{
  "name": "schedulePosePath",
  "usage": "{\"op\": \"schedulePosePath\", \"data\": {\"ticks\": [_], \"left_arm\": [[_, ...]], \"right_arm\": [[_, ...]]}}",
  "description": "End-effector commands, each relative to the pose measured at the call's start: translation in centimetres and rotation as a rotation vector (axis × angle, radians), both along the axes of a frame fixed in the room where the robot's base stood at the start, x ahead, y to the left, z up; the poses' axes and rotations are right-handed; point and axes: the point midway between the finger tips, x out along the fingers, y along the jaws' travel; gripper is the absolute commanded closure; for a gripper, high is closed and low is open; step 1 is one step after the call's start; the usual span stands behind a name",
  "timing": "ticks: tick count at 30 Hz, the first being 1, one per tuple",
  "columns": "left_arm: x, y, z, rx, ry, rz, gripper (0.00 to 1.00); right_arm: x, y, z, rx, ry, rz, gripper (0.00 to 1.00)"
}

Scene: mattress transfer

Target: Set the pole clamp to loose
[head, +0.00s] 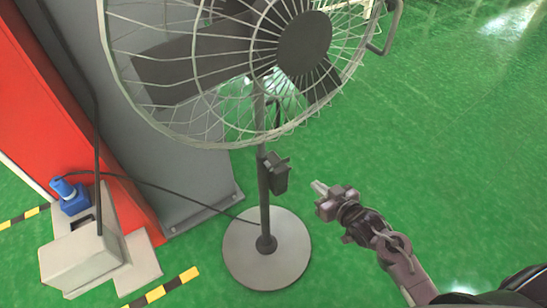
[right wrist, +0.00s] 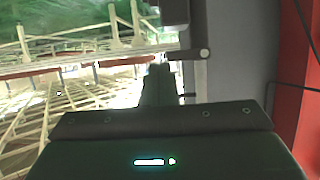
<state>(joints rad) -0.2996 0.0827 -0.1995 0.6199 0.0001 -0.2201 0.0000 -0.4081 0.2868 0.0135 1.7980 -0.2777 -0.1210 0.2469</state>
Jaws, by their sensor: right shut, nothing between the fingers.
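A dark pole clamp (head: 275,172) sits on the upright pole (head: 263,205) of a standing fan, below the fan head. Whether its lever is tight or loose is too small to tell. My right gripper (head: 317,187) is shut and empty, just right of the clamp and slightly lower, with its tips pointing toward it; a gap of green floor shows between them. In the right wrist view the shut fingers (right wrist: 160,72) reach up from the gripper body, and a dark part with a short bar crosses near their tips; I cannot tell what it is. My left gripper is not in view.
The caged fan head (head: 303,40) overhangs the clamp, and the round grey base (head: 240,262) stands on green floor. A grey and red column (head: 165,120) is behind left. A blue plug (head: 70,195) on a pale box has a black cable. The floor at right is clear.

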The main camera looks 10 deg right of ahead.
Motion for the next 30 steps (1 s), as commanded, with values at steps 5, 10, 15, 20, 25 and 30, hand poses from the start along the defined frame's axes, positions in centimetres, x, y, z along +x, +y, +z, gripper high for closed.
{"op": "schedulePosePath", "data": {"ticks": [5, 10, 15, 20, 25, 30], "left_arm": [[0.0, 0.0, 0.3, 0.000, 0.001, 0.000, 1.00], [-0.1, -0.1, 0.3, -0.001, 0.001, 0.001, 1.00], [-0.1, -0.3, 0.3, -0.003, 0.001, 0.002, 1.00], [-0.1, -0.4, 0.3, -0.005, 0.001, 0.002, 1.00], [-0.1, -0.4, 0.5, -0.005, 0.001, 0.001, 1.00], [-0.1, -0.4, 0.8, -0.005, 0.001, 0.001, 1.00]], "right_arm": [[0.7, 1.1, 6.2, 0.013, -0.104, 0.045, 1.00], [0.8, 1.4, 7.6, 0.017, -0.128, 0.058, 1.00], [0.8, 1.4, 7.6, 0.017, -0.128, 0.057, 1.00], [1.0, 1.4, 7.6, 0.018, -0.129, 0.055, 1.00], [2.7, 2.0, 7.3, 0.019, -0.131, 0.054, 1.00], [5.8, 3.2, 6.5, 0.020, -0.130, 0.055, 1.00]]}}
